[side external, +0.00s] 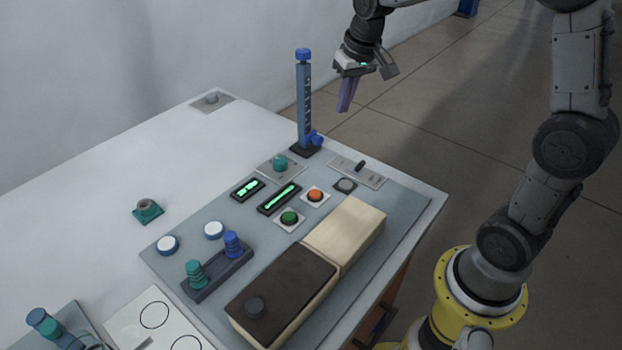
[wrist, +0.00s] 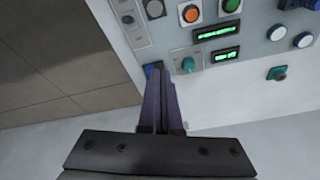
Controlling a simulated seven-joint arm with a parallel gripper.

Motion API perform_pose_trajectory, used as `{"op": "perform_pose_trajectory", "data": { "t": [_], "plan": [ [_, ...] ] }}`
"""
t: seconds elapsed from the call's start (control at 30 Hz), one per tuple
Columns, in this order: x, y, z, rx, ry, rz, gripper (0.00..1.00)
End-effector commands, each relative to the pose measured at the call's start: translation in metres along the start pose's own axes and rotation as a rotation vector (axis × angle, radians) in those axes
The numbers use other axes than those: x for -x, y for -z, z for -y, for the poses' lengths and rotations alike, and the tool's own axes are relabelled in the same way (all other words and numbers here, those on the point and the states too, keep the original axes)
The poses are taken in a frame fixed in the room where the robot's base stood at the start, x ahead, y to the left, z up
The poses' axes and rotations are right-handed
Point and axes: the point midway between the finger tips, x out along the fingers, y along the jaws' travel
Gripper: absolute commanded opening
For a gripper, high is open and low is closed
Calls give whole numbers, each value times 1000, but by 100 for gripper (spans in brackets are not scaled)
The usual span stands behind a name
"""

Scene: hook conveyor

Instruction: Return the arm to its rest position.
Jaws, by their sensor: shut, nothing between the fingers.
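My gripper (side external: 346,96) is in the air near the top right of the table in the side view, a little right of the blue post (side external: 303,100). Its purple fingers are shut together with nothing between them and point down. In the wrist view the fingers (wrist: 160,90) reach up from the bottom middle toward the panel's edge. My arm bends over from the yellow base at the right. The fingers look apart from the post in the side view; in the wrist view they hide part of a blue piece beside them.
The grey panel (side external: 405,215) on the white table (side external: 85,185) bears an orange button (side external: 315,195), a green button (side external: 289,217), lit green displays (side external: 279,198), a slider (side external: 358,171) and a box with a dark lid (side external: 285,285). A teal part (side external: 147,210) stands left. Open floor lies right of the table.

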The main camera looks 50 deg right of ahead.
Motion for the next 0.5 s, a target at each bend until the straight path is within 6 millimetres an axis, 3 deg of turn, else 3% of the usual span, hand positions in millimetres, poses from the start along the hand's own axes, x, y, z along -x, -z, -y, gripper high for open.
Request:
{"op": "perform_pose_trajectory", "data": {
  "t": [0.03, 0.2, 0.33, 0.5],
  "plan": [
    [25, -14, 9, 31, 14, -42, 0],
    [81, -70, 24, 125, 54, -147, 0],
    [107, -121, 25, 199, 85, -217, 0],
    [113, -186, 17, 285, 113, -275, 0]
  ]
}}
